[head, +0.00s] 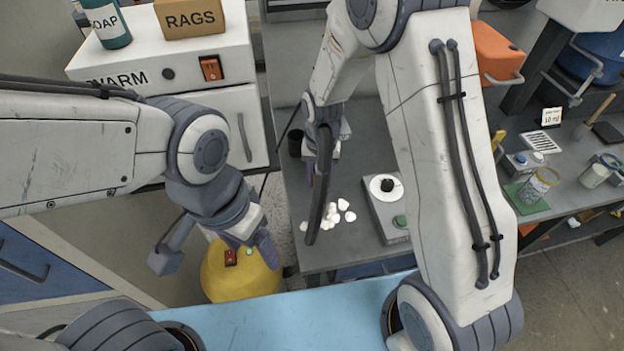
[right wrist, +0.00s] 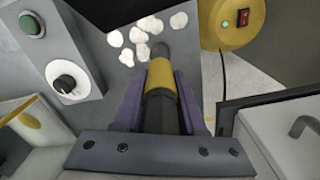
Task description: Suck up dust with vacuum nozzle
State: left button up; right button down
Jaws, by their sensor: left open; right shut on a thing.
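The vacuum nozzle is a dark tube (head: 319,200); in the right wrist view its yellow band (right wrist: 161,75) sits between my purple fingers. My right gripper (right wrist: 160,98) is shut on it. The nozzle tip points down beside the white dust pieces (head: 341,213) on the grey bench; they also show in the right wrist view (right wrist: 140,34). I cannot tell whether the tip touches the bench. The yellow vacuum body (head: 238,278) stands left of the bench, with a red switch and green light. My left gripper (head: 215,258) is open and empty above it.
A grey control box (head: 386,215) with a black knob and green button stands right of the dust. A white cabinet (head: 160,62) marked WARM stands at the back left, with a soap bottle (head: 105,22) and rags box (head: 190,18). Jars (head: 538,185) stand on the right.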

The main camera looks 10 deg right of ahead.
jog(key=shift+s+d, duration=2.05)
jog(key=shift+d, duration=2.35)
jog(key=shift+a, duration=6.9)
notch_tip(320, 180, up, 7)
jog(key=p, duration=0.6)
jog(key=shift+s, duration=0.25)
jog(key=shift+d, duration=0.1)
